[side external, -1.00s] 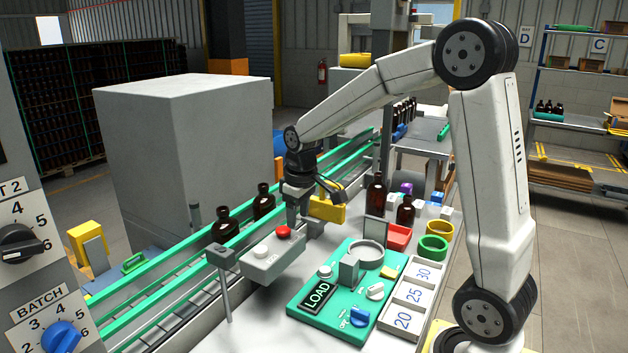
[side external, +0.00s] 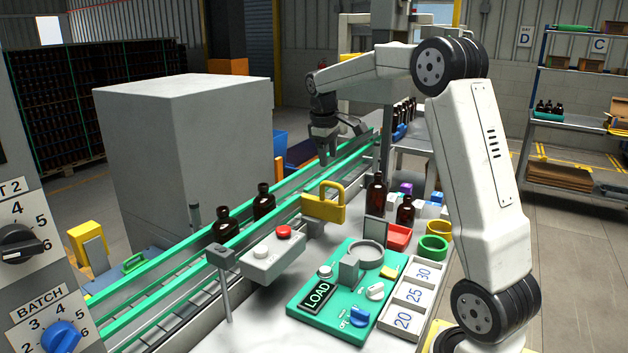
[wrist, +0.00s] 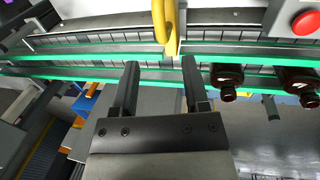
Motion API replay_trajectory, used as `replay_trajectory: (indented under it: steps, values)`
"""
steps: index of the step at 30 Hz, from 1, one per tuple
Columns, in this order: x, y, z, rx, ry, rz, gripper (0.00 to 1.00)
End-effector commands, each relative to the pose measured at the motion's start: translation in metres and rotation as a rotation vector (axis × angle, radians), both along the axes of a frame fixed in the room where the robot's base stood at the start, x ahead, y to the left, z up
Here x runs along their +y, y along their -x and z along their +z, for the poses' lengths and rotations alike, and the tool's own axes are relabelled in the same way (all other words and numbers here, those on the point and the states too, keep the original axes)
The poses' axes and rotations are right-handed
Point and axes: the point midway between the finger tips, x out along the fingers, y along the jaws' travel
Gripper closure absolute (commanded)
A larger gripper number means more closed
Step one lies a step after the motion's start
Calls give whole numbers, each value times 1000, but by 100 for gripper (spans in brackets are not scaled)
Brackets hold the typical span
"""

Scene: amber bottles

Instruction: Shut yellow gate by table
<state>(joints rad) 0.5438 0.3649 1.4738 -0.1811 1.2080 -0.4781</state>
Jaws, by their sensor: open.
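The yellow gate (side external: 323,205), a plate with a loop handle, stands at the table-side green rail of the conveyor, beside the bottle lane. In the wrist view its yellow part (wrist: 160,22) shows at the top, partly cut off. My gripper (side external: 324,160) is open and empty, above the conveyor and beyond the gate in the side view. In the wrist view the open fingers (wrist: 160,66) point toward the rails, with the yellow part just past them and no visible contact.
Two amber bottles (side external: 264,203) stand in the conveyor lane left of the gate. A grey box with a red button (side external: 284,232) is close to the gate on the table side. A green LOAD panel (side external: 330,328) and more bottles (side external: 376,195) are on the table. A large grey cabinet (side external: 185,150) stands behind the conveyor.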

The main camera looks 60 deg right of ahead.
Motion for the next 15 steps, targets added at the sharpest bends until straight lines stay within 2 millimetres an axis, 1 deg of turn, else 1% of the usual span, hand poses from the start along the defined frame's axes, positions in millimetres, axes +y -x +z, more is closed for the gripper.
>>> replay_trajectory:
  steps: [8,15]
  values:
    - [-5,0,-25,2,-1,-1,42]
    - [-10,1,-54,2,-1,-1,42]
